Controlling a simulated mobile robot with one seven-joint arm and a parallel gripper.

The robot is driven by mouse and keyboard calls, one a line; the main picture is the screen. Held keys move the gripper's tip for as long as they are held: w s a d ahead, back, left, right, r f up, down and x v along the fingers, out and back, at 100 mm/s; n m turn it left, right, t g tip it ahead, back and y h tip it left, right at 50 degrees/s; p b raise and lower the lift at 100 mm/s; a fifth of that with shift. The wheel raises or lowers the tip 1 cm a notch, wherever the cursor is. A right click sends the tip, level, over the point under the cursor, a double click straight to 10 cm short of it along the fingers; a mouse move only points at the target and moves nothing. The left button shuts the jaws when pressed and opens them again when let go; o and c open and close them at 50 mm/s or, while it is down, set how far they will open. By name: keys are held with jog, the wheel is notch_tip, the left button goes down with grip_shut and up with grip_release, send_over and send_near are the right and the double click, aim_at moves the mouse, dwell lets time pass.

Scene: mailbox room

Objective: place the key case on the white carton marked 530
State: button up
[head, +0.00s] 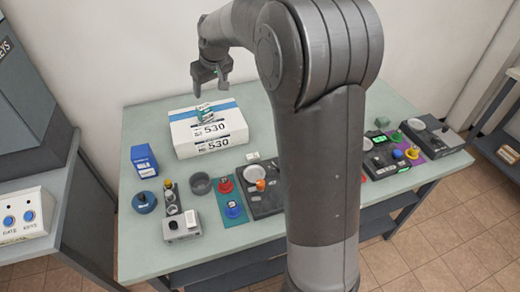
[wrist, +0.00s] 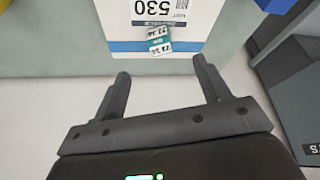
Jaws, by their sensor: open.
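The white carton marked 530 (head: 215,128) lies on the table at the back left. In the wrist view the carton (wrist: 190,20) shows its blue stripe and upside-down number. A small teal-and-white case with printed digits (head: 203,113), which looks like the key case, rests on the carton top beside the number. It also shows in the wrist view (wrist: 159,41), just beyond the fingertips. My gripper (head: 210,90) is open and empty above the carton, apart from the case; the wrist view shows both fingers (wrist: 161,68) spread with nothing between them.
A blue box (head: 144,162) and a dark blue round container (head: 144,202) stand left of the carton. A grey bowl (head: 201,184) and several small devices line the table's front. My arm hides the table's middle. A grey cabinet (head: 28,100) stands at the left.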

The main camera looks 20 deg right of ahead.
jog(key=s+d+r+m+h, duration=0.1)
jog(key=s+r, duration=0.3)
jog(key=s, duration=0.6)
jog(key=s+d+r+m, duration=0.1)
jog(key=s+d+r, duration=0.15)
jog(key=s, duration=0.75)
jog(key=s+d+f+m+t, duration=0.1)
jog(key=s+f+m, duration=0.1)
jog(key=s, duration=1.5)
jog(key=shift+s+f, duration=0.25)
jog(key=shift+f, duration=0.4)
jog(key=shift+o, duration=0.4)
jog(key=shift+d, duration=0.1)
